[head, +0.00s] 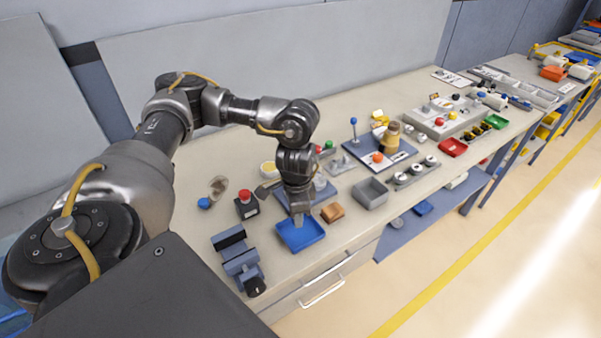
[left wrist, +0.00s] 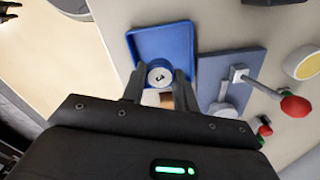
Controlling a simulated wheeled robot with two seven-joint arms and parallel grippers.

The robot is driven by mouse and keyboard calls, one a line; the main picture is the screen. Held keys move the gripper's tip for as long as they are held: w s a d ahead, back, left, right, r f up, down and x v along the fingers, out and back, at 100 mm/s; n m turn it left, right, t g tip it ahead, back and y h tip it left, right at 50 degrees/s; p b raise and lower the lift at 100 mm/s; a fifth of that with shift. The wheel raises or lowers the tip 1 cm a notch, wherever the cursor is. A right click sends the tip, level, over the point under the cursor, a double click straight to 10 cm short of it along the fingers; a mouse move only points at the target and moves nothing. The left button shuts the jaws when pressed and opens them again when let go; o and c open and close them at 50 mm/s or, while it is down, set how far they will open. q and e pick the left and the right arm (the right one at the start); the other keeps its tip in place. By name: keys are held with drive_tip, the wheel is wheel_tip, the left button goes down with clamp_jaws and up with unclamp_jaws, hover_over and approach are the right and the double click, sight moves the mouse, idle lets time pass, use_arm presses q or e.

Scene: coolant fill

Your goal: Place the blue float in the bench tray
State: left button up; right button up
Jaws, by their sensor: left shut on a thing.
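My left gripper (head: 298,217) is over the blue tray (head: 309,241) near the bench's front edge. In the left wrist view, its fingers (left wrist: 160,80) are shut on a small round piece (left wrist: 160,69) with a blue-grey rim and a pale face with a dark mark. I cannot tell for sure whether this is the blue float. The piece shows in front of the blue tray (left wrist: 146,42); whether it touches the tray floor is unclear. In the head view the gripper hides the piece.
A tan block (head: 332,212) lies right of the tray, and a grey bin (head: 370,194) stands beyond it. A blue-and-black fixture (head: 238,260), a red-topped button box (head: 246,204) and a blue ball (head: 204,203) are to the left. A red-knobbed lever (left wrist: 294,106) stands close by.

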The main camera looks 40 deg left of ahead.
use_arm(q)
drive_tip(key=shift+w+f, duration=0.4)
drive_tip(key=shift+f, duration=0.1)
drive_tip(key=shift+w+f, duration=0.15)
drive_tip(key=shift+f, duration=0.05)
wheel_tip(320, 180, down, 3)
drive_tip(key=shift+w+f, duration=0.1)
drive_tip(key=shift+f, duration=0.05)
use_arm(e)
drive_tip(key=shift+w+a+f, duration=0.1)
drive_tip(key=shift+w, duration=0.5)
use_arm(q)
drive_tip(key=shift+f, duration=0.1)
drive_tip(key=o, duration=0.8)
use_arm(e)
drive_tip(key=shift+s, duration=0.1)
use_arm(q)
wheel_tip(320, 180, up, 12)
drive_tip(key=shift+r+p, duration=0.15)
drive_tip(key=shift+p, duration=0.15)
use_arm(e)
drive_tip(key=shift+r, duration=0.35)
